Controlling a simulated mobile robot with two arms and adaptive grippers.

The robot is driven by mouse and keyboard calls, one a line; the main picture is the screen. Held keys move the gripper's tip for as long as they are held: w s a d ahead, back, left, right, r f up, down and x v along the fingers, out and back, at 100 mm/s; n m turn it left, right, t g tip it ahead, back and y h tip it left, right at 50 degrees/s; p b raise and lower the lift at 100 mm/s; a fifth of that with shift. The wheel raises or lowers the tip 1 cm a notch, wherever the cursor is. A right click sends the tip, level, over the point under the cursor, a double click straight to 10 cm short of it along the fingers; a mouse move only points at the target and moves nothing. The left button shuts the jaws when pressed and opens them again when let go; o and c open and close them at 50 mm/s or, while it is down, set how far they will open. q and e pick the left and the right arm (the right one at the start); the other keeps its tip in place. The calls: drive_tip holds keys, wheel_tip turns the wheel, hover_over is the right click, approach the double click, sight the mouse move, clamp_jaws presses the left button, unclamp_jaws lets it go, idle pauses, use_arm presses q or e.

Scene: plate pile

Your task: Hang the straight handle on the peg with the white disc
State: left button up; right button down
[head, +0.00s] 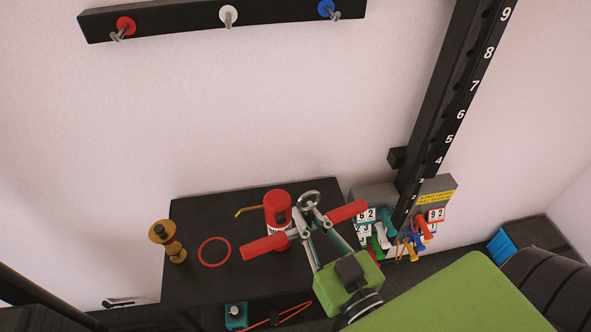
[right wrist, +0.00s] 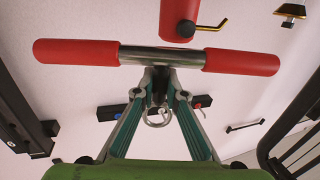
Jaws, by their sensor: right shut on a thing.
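The straight handle (head: 264,247) is a metal bar with a red grip at each end and a metal ring at its middle. It also spans the upper part of the right wrist view (right wrist: 75,52). My right gripper (head: 308,222), with teal fingers, is shut on its middle. The handle appears in front of the black table's right part; its exact height is unclear. The peg with the white disc (head: 228,15) is the middle one on the black wall rail (head: 180,22), well above the handle, and is empty. My left gripper is out of view.
Empty pegs with a red disc (head: 126,25) and a blue disc (head: 326,9) flank it. The black table (head: 190,286) bears a red cylinder (head: 278,205), a red ring (head: 214,251) and a gold stand (head: 168,240). A numbered black post (head: 450,100) rises at right.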

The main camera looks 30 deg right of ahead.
drive_tip(key=w+r+m+g+h+p, duration=0.1)
drive_tip(key=w+r+m+h+p, duration=0.3)
drive_tip(key=w+r, duration=0.7)
drive_tip(key=w+a+r+n, duration=0.1)
drive_tip(key=a+r, duration=0.2)
drive_tip(key=r, duration=0.4)
drive_tip(key=a+r, duration=0.4)
drive_tip(key=r, duration=0.3)
drive_tip(key=f+b+x, duration=0.1)
drive_tip(key=f+x, duration=0.1)
drive_tip(key=x, duration=0.8)
drive_tip(key=shift+w+d+b, duration=0.2)
drive_tip(key=shift+d+b, duration=0.1)
drive_tip(key=shift+d, duration=0.05)
drive_tip(key=shift+r, duration=0.1)
